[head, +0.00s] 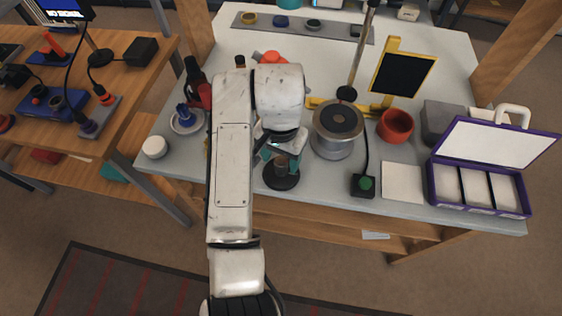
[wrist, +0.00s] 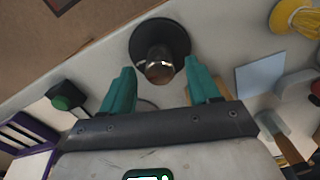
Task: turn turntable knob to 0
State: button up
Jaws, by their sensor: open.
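My gripper (wrist: 159,80) is open, with its teal fingers apart and nothing between them held. In the head view my gripper (head: 279,155) is partly hidden behind my arm. A round black base with an upright brownish post (wrist: 160,66) shows just beyond the fingertips; it also stands near the table's front edge in the head view (head: 282,180). A grey drum with a dark round top (head: 338,122), which looks like the turntable, stands right of it. A black box with a green knob (head: 365,183) sits in front of the drum; the knob also shows in the wrist view (wrist: 62,103). Its setting cannot be read.
An orange-red bowl (head: 396,125) and a yellow stand with a black panel (head: 403,72) are right of the drum. A white pad (head: 403,183) and a purple open case (head: 481,204) lie further right. A white jar (head: 154,147) and bottles are left of my arm.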

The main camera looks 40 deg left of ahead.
jog(key=shift+f, duration=1.25)
jog(key=shift+c, duration=0.3)
jog(key=c, duration=1)
